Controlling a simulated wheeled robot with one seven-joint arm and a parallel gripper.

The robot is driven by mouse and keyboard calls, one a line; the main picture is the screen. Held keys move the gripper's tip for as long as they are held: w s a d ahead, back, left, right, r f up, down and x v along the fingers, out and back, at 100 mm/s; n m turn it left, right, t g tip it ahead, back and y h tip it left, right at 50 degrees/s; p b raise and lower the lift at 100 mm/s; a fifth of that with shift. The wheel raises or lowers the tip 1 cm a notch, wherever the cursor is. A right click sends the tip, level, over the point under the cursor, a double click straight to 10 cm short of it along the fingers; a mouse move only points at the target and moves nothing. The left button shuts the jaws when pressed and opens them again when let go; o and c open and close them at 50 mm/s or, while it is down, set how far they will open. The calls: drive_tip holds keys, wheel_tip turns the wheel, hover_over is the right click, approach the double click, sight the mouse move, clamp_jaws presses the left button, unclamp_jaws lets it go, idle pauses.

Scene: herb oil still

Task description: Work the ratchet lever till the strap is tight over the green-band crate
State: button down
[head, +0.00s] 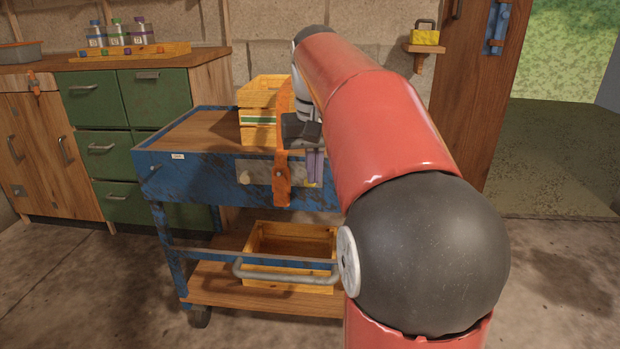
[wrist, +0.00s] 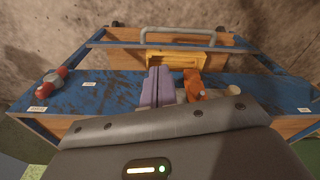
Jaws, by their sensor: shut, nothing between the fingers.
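The green-band crate (head: 258,118) stands on the blue cart's top, partly hidden by my arm. The orange strap (head: 283,98) runs down over its right part. The orange ratchet lever (head: 282,180) hangs down the cart's front; it also shows in the wrist view (wrist: 194,86). My gripper (head: 314,178) is shut and empty, its purple fingers pointing down just right of the lever in the head view. In the wrist view the fingertips (wrist: 158,72) are beside the lever, on its left. I cannot tell whether they touch it. The strap's tightness is not clear.
The blue cart (head: 200,165) carries an open wooden crate (head: 290,272) on its lower shelf, behind a grey handle (head: 285,275). A red and grey object (wrist: 50,83) sits at the left in the wrist view. Green drawers (head: 155,92) stand behind left. Floor at left is clear.

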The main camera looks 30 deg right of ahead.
drive_tip(key=r, duration=0.2)
drive_tip(key=r+p, duration=0.1)
drive_tip(key=r, duration=0.1)
drive_tip(key=shift+s+r, duration=0.2)
drive_tip(key=shift+r, duration=0.05)
drive_tip(key=shift+a+r, duration=0.1)
idle(0.4)
